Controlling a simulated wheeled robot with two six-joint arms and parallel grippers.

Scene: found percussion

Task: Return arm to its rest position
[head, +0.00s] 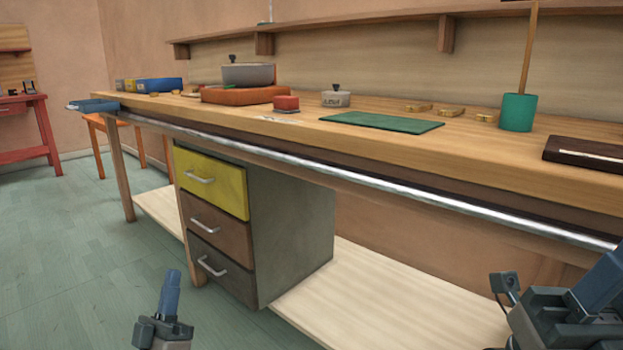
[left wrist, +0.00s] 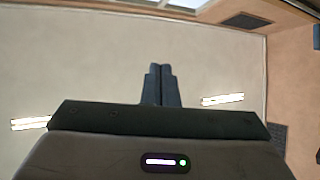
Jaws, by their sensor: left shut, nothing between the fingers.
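My left gripper (head: 172,279) stands at the bottom left of the head view, pointing up. It is in front of the drawer cabinet, over the floor and apart from the bench. In the left wrist view its two dark fingers (left wrist: 160,74) are together with nothing between them, against the ceiling. Part of my right arm shows at the bottom right corner of the head view, cut off by the frame. Its gripper jaws cannot be made out there.
A long wooden bench (head: 480,163) with a metal front rail (head: 400,190) holds a pot (head: 248,74), green mat (head: 381,122) and green cup (head: 517,113). A drawer cabinet (head: 290,232) and low shelf (head: 400,300) are underneath. Floor (head: 70,270) at left is clear.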

